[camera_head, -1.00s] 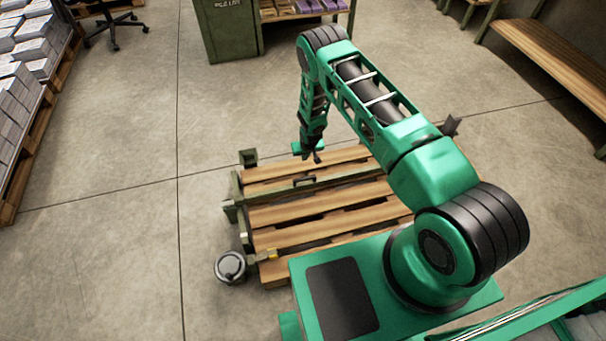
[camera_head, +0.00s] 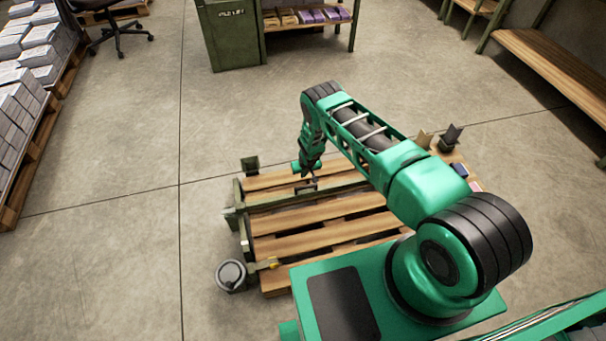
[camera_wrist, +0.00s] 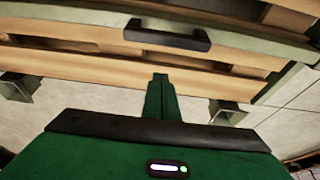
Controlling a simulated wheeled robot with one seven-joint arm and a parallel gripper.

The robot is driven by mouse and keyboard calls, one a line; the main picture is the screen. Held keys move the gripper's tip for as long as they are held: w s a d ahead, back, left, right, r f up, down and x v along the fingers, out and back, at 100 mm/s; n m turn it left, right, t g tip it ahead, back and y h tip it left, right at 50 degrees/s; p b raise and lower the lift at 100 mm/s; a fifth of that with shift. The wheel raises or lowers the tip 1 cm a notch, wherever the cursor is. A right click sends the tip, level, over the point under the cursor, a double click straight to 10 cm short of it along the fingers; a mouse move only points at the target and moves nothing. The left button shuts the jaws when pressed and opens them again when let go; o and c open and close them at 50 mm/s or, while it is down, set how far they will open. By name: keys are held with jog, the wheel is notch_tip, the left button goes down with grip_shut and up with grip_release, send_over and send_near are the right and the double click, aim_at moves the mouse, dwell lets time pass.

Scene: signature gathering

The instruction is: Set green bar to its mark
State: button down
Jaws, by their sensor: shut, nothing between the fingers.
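The olive-green bar (camera_head: 268,197) lies across the slatted wooden deck (camera_head: 300,241), near its far side, with a dark handle (camera_head: 305,187) on top. In the wrist view the bar (camera_wrist: 245,38) crosses the top of the picture and its black handle (camera_wrist: 167,36) stands up from it. My gripper (camera_head: 312,176) is at the handle's far side in the head view, pointing down. In the wrist view its fingers (camera_wrist: 160,82) are together and empty, with a gap in the picture between them and the handle. A small yellow piece (camera_head: 273,263) sits at the deck's near left; I cannot tell whether it is the mark.
A round grey canister (camera_head: 231,275) stands on the floor by the deck's near left corner. Small items, including a blue one (camera_head: 459,169), lie right of my arm. A bench (camera_head: 560,75) and a green cabinet (camera_head: 232,35) stand farther off.

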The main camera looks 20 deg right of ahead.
aim_at(317, 188)
jog(key=shift+s+f, duration=0.15)
jog(key=shift+s, duration=1.8)
